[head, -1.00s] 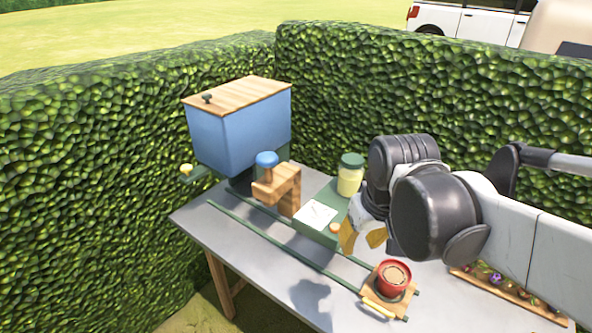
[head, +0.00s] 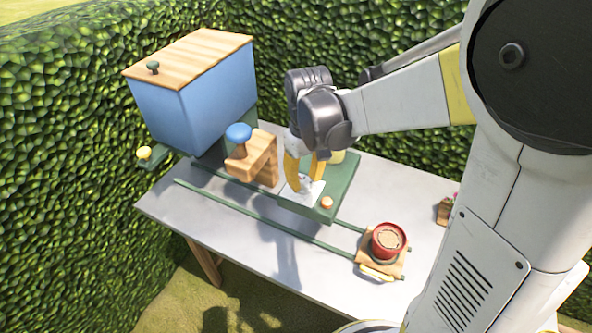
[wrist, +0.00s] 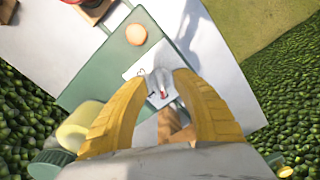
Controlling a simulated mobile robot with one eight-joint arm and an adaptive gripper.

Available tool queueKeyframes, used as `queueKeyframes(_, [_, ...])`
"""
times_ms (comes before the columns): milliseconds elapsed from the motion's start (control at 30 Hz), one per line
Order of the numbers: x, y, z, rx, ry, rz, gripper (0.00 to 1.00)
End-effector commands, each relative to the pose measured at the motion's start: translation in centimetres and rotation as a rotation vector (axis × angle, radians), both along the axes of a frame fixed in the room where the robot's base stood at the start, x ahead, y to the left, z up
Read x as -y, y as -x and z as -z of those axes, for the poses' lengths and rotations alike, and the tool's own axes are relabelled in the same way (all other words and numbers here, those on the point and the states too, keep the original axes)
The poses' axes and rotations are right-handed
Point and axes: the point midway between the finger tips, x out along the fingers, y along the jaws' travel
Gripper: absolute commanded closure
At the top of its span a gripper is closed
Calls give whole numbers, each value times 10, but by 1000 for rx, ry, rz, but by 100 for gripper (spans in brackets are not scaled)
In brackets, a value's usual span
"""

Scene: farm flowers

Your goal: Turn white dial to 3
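The white dial (wrist: 160,82), with a small red mark on it, sits on a white plate (wrist: 143,68) in the wrist view. In the head view the dial (head: 305,183) shows small on the white plate (head: 296,197) of the green panel (head: 346,186). My gripper (wrist: 159,78) is open, with its yellow fingers on either side of the dial. It also shows in the head view (head: 304,178), pointing down over the plate. I cannot tell whether the fingers touch the dial. The numbers on the plate are too small or covered to read.
An orange-topped button (head: 327,203) is close beside the plate. A wooden arm with a blue knob (head: 238,133) stands to the left, before a blue bin (head: 195,105). A red pot (head: 388,240) sits on a wooden carriage at the rails' front end. Hedges close off the back and left.

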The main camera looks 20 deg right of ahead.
Motion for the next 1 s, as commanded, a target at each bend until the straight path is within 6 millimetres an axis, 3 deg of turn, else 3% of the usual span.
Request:
queueKeyframes(133, [0,0,15,0,0,0,68])
queueKeyframes(467, [0,0,17,0,0,0,68])
queueKeyframes(567, [0,0,17,0,0,0,96])
queueKeyframes(600, [0,0,17,0,0,0,100])
queueKeyframes(1000, [0,0,17,0,0,38,100])
